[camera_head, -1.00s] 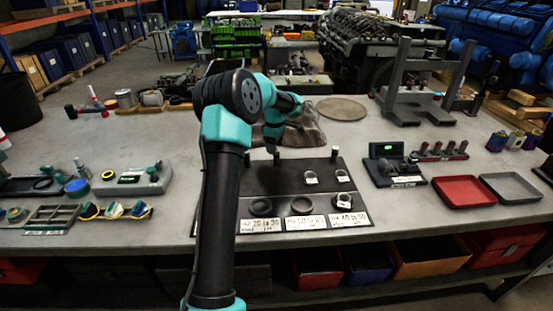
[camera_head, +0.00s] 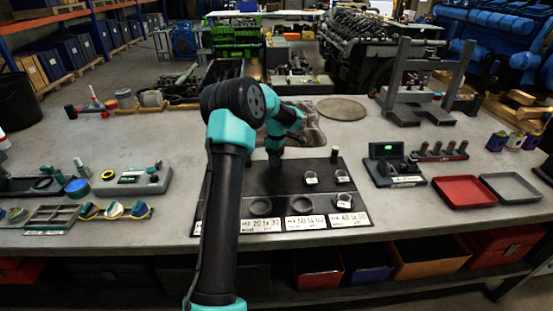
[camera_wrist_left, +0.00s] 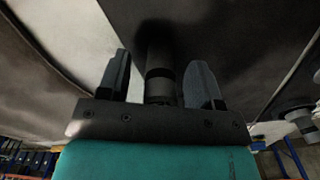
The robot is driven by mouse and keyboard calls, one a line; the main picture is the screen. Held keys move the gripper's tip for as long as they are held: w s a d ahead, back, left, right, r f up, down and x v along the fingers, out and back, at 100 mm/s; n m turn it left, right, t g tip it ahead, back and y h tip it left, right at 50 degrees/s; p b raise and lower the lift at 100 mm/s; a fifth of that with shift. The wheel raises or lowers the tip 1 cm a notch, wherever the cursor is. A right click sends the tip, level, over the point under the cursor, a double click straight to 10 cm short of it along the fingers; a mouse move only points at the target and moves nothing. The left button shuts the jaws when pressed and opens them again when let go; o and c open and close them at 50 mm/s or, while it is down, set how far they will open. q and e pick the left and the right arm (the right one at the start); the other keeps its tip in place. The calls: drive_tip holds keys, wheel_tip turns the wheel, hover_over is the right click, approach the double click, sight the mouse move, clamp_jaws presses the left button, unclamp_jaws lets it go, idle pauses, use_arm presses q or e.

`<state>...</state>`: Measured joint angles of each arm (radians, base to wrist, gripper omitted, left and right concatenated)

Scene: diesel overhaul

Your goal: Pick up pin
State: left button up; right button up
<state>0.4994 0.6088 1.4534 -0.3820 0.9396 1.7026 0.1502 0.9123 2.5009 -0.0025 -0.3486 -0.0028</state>
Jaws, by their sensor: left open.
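My left gripper (camera_head: 274,156) points down over the back of the dark mat (camera_head: 290,178). In the left wrist view, the gripper (camera_wrist_left: 159,82) is open, with a dark cylindrical pin (camera_wrist_left: 159,68) upright between its two fingers. Gaps show between the pin and both fingers. In the head view this pin is mostly hidden by the gripper. A second upright pin (camera_head: 333,155) stands on the mat further right, apart from the gripper. My right gripper is not in view.
Several dark rings (camera_head: 299,204) and white labels lie on the mat. A crumpled cloth (camera_head: 305,130) and a round disc (camera_head: 342,109) lie behind. A device with a green display (camera_head: 393,165) and a red tray (camera_head: 470,190) are at right.

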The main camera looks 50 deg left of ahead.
use_arm(q)
drive_tip(key=shift+c, duration=0.4)
clamp_jaws()
